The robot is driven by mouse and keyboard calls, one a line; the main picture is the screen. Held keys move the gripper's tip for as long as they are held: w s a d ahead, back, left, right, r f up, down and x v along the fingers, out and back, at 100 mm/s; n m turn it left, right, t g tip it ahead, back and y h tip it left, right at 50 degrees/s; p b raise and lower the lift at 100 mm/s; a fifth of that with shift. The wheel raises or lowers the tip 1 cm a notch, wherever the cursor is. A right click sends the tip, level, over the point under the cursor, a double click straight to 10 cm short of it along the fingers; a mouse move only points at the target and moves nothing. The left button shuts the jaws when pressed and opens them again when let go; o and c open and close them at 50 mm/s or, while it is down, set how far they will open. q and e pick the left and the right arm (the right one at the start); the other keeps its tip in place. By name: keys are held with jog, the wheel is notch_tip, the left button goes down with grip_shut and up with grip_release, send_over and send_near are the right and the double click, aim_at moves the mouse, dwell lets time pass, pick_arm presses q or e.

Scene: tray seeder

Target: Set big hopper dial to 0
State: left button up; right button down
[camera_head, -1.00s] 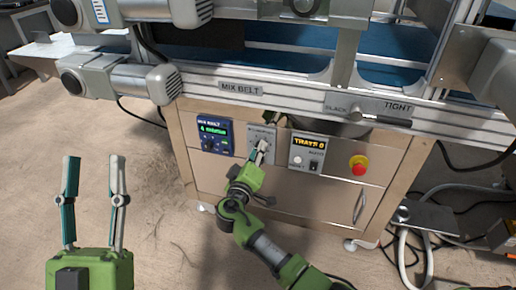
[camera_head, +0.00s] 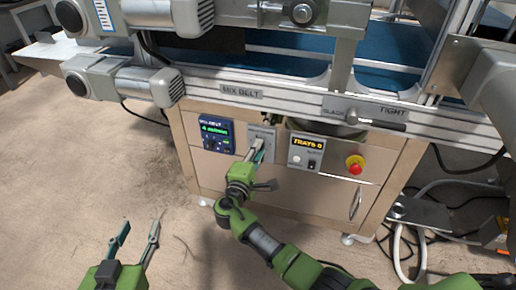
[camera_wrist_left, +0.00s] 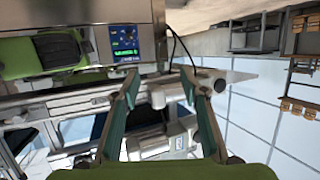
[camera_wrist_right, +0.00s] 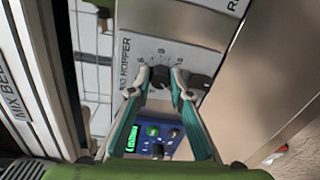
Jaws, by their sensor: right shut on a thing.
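The hopper panel (camera_head: 263,134) is a small grey plate on the front of the steel cabinet. In the right wrist view the panel (camera_wrist_right: 165,48) carries a printed scale, partly readable "HOPPER" lettering and a dark dial (camera_wrist_right: 160,77). My right gripper (camera_wrist_right: 160,80) has its fingertips closed around this dial. The dial's pointer and the number it faces cannot be read. In the head view my right gripper (camera_head: 257,145) reaches the panel from below and hides the dial. My left gripper (camera_head: 139,230) is open and empty over the floor at the lower left.
Left of the panel is a blue mix belt display (camera_head: 215,133). Right of it are the "TRAYS 0" display (camera_head: 306,143) and a red stop button (camera_head: 355,164). A second dark knob (camera_wrist_right: 200,82) sits close beside the right fingertips. Cables lie at the right.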

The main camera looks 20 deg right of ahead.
pick_arm(q)
jog(key=shift+s+a+f+g, duration=0.1)
jog(key=shift+s+f+g, duration=0.1)
jog(key=shift+f, duration=0.25)
jog(key=shift+s+a+f+g, duration=0.1)
jog(key=shift+s+f+g, duration=0.1)
jog(key=shift+f, duration=0.2)
pick_arm(e)
jog(key=shift+a+n, duration=0.1)
jog(key=shift+n, duration=0.2)
jog(key=c, duration=1.8)
grip_release()
jog(key=shift+c, duration=0.2)
jog(key=v, duration=1.2)
jog(key=shift+f, duration=0.1)
